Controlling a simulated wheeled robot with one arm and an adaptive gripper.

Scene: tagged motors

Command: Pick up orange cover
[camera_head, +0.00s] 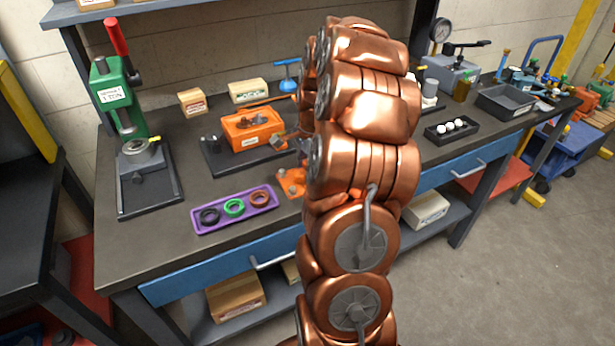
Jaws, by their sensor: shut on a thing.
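My copper-coloured arm stands in front of the bench and hides much of its middle. My gripper (301,156) shows only in part at the left edge of the arm, its fingers mostly hidden. It is shut on the orange cover (291,183), a small orange piece with silvery spots just below it, partly hidden by the arm. Whether the cover touches the bench top is unclear. A larger orange motor housing (252,131) sits on a black base plate (222,160) to the left, with a metal part at its right end.
A purple tray (234,221) holds black, green and orange-brown rings. A green press (120,100) stands at the left. Labelled boxes (249,91) and a blue-handled tool (287,76) are behind. A black tray with white balls (452,138) is right. Bare bench lies front left.

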